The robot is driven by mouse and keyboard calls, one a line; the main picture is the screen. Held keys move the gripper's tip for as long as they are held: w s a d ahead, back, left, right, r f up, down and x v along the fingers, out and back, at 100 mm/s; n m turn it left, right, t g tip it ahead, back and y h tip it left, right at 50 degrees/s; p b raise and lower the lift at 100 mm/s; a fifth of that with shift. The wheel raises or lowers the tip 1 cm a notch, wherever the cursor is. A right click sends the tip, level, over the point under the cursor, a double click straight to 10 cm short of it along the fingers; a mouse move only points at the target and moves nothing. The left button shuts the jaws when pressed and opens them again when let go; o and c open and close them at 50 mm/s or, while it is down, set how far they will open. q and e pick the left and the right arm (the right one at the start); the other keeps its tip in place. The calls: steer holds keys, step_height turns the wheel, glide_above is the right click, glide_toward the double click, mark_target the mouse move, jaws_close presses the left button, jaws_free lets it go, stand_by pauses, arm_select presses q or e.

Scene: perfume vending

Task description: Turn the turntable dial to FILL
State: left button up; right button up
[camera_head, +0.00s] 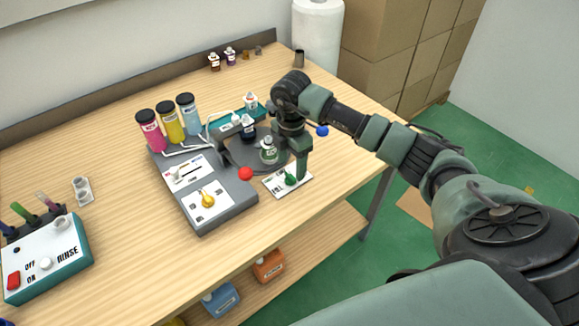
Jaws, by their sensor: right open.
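The green dial (289,180) sits on a small white plate (273,188) at the front right of the grey machine. Small lettering on the plate is too small to read surely. My right gripper (296,173) is open and points down at the green dial, with a finger close beside its right side. Whether it touches the dial is hard to tell. The dark round turntable (240,160) lies behind the plate and carries small bottles, one a clear bottle with a green label (269,151). My left gripper is out of view.
The grey machine (213,217) holds pink, yellow and blue cylinders (171,122), a yellow dial (207,198) and a red button (246,174). A paper roll (317,35) stands at the back.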

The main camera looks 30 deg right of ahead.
mark_target(291, 174)
steer(key=f, duration=0.4)
steer(key=shift+w+p, duration=0.2)
steer(key=shift+p, duration=0.1)
steer(key=shift+s+r, duration=0.1)
jaws_close()
